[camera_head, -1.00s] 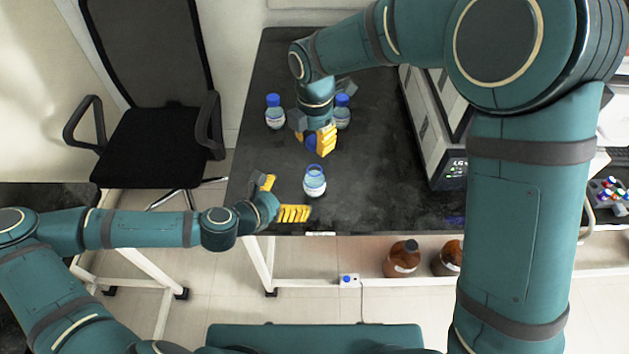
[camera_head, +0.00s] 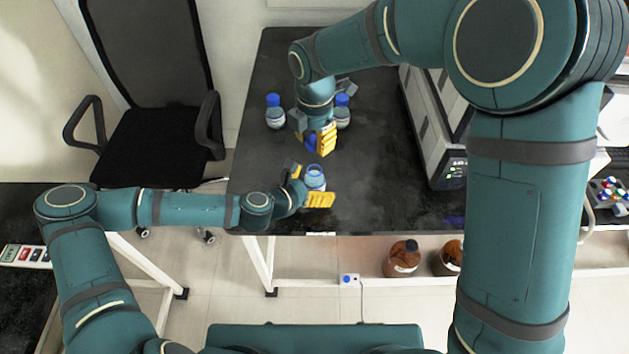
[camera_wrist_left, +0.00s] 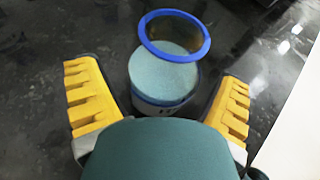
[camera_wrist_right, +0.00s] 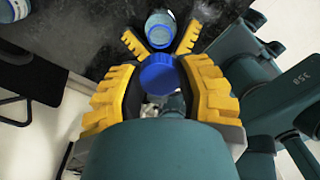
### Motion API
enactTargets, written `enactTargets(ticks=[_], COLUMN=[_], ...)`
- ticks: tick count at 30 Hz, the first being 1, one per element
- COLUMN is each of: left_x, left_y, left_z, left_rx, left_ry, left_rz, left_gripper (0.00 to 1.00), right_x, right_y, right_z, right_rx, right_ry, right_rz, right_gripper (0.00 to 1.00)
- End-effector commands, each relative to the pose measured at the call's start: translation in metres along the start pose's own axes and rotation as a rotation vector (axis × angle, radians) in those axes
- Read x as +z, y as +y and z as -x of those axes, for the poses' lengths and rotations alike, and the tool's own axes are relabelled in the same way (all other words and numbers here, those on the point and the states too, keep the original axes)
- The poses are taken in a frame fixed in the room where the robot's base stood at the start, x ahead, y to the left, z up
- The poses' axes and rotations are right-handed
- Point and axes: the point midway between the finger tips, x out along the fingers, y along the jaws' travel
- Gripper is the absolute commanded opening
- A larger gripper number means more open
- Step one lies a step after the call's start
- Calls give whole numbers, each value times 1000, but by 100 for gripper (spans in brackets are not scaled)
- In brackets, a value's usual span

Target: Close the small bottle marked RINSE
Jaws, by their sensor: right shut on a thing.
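A small open bottle (camera_head: 315,182) with a blue neck ring and pale blue contents stands near the table's front edge; I cannot read its label. It also shows in the left wrist view (camera_wrist_left: 163,78) and right wrist view (camera_wrist_right: 160,28). My left gripper (camera_head: 307,184) is open, with its yellow fingers on either side of the bottle and gaps visible between. My right gripper (camera_head: 320,140) is shut on a blue cap (camera_wrist_right: 158,73), held behind the bottle in the head view and apart from it.
Two bottles with blue caps stand farther back, one at left (camera_head: 274,113) and one beside my right gripper (camera_head: 342,112). A white and dark instrument (camera_head: 440,140) stands at the right. The dark table (camera_head: 375,190) is clear between bottle and instrument. A black chair (camera_head: 155,135) is at left.

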Motion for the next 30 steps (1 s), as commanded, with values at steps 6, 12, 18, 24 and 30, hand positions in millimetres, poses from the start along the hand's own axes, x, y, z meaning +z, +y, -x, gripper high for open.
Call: enactTargets(ticks=[6,12,18,24,30], left_x=[0,0,0,0,0], left_y=[0,0,0,0,0], left_z=[0,0,0,0,0], left_rx=[0,0,0,0,0], left_ry=[0,0,-1,-1,-1], left_rz=[0,-1,-1,-1,-1], left_gripper=[14,13,13,13,13], right_x=[0,0,0,0,0], right_y=[0,0,-1,0,0], right_z=[0,-7,-34,-50,-50], right_rx=[0,-3,-4,-2,-1], right_ry=[0,1,3,3,2], right_rz=[0,-1,0,0,0], right_gripper=[24,24,24,24,24])
